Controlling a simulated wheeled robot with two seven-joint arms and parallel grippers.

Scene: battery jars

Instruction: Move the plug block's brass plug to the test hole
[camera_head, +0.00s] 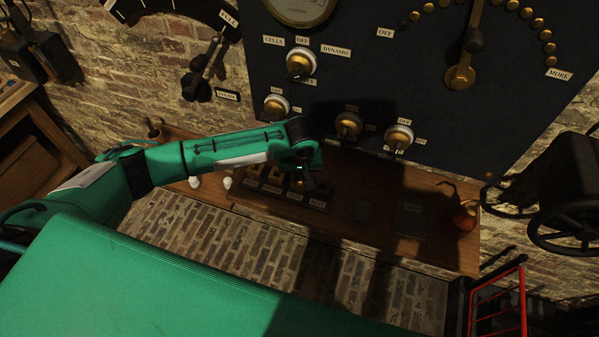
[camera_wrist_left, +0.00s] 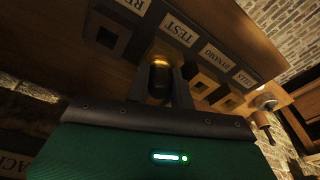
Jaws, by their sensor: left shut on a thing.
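The plug block (camera_head: 270,185) is a dark block with white labels on the wooden shelf. My left gripper (camera_head: 304,184) reaches the block from the left and is shut on the brass plug (camera_wrist_left: 160,63), whose dark handle sits between the fingers. The plug is in line with the TEST label. The TEST hole is hidden behind plug and fingers, so I cannot tell whether the plug is in it. My right gripper is not in view.
The shelf (camera_head: 350,220) also holds a dark book-like plate (camera_head: 409,220), a round reddish object (camera_head: 463,219) and two small white things (camera_head: 227,182) at left. The dark switchboard panel (camera_head: 360,75) with knobs stands close behind. A red frame (camera_head: 497,300) stands at lower right.

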